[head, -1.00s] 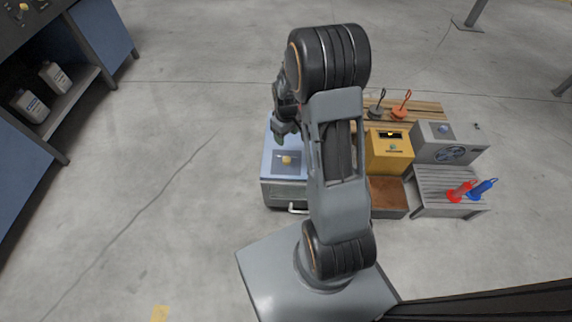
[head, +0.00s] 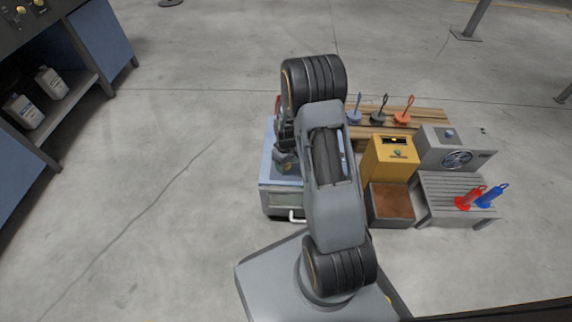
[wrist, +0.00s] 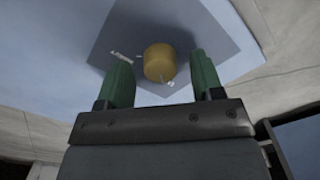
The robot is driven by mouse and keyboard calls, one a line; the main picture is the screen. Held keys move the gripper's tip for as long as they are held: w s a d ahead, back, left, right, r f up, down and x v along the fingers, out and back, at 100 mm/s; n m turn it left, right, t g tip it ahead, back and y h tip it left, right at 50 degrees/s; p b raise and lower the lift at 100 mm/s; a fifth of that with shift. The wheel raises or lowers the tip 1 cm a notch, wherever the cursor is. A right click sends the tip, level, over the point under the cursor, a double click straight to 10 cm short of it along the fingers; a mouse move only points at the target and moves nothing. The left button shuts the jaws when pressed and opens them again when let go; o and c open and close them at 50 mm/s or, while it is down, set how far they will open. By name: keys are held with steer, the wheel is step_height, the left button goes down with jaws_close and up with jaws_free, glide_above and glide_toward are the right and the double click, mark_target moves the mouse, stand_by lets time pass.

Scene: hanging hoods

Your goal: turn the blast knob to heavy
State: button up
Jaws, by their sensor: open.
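A round yellow knob (wrist: 159,62) stands on a dark square panel (wrist: 205,35) in the wrist view. Small white marks lie around it, too blurred to read. The panel is on top of a pale blue cabinet (head: 267,168). My gripper (wrist: 162,80) is open, with one green finger on each side of the knob and a visible gap on both sides. In the head view my gripper (head: 286,160) is low over the cabinet top, and it and my arm hide the knob.
Right of the cabinet stand a yellow box (head: 388,160), a brown-topped box (head: 391,203) and a grey fan box (head: 455,150). A slatted bench (head: 440,187) carries red and blue hoods (head: 480,197). The floor to the left is clear up to the shelving.

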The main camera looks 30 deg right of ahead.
steer(key=shift+f, duration=0.15)
steer(key=c, duration=0.9)
steer(key=shift+c, duration=0.2)
steer(key=shift+m, duration=0.3)
steer(key=m+p, duration=0.1)
steer(key=m, duration=0.3)
steer(key=shift+p, duration=0.4)
steer(key=m+p, duration=0.1)
steer(key=m, duration=0.4)
steer(key=m+p, duration=0.1)
steer(key=m, duration=0.4)
steer(key=shift+m+p, duration=0.3)
steer(key=shift+m, duration=0.1)
steer(key=shift+w+m+p, duration=0.1)
steer(key=shift+m+p, duration=0.25)
steer(key=shift+m, duration=1.85)
steer(key=shift+a, duration=0.1)
